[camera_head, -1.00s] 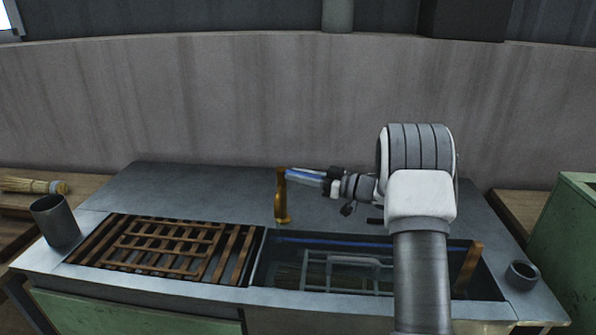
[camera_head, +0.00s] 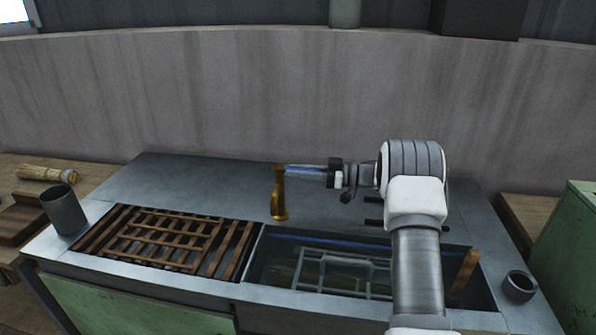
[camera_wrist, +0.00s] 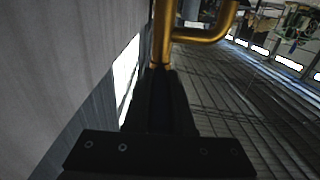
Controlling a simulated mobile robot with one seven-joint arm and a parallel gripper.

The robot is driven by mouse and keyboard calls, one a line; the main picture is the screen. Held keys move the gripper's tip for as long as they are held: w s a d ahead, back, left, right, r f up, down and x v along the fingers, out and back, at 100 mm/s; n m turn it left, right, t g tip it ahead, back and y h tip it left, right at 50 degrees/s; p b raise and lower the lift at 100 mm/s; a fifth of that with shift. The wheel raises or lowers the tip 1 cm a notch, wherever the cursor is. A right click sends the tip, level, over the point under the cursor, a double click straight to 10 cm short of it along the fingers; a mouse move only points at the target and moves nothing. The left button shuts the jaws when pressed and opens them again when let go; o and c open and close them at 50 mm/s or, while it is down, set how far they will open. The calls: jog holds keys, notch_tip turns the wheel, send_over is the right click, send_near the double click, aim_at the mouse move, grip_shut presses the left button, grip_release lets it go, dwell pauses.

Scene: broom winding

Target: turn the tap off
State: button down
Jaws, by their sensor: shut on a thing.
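The brass tap (camera_head: 279,200) stands upright on the counter behind the sink, near the sink's left end. My gripper (camera_head: 289,171) reaches in from the right at the height of the tap's top, its fingers level and touching it. In the wrist view the fingers (camera_wrist: 163,72) are closed around a vertical golden part of the tap (camera_wrist: 163,40). A curved golden pipe (camera_wrist: 215,33) bends away to the right there. The fingertips are dark in that view, so the exact contact is hard to see.
The sink (camera_head: 262,262) holds a metal rack (camera_head: 330,283). A wooden slatted grid (camera_head: 160,240) lies left of it. A grey cup (camera_head: 65,208) stands at the left, a small dark pot (camera_head: 519,286) at the right. A wall (camera_head: 200,100) rises behind the counter.

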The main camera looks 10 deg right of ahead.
jog(key=c, duration=0.8)
grip_release()
jog(key=shift+o, duration=0.2)
jog(key=p+v, duration=0.1)
jog(key=v, duration=1.6)
jog(key=shift+d, duration=0.2)
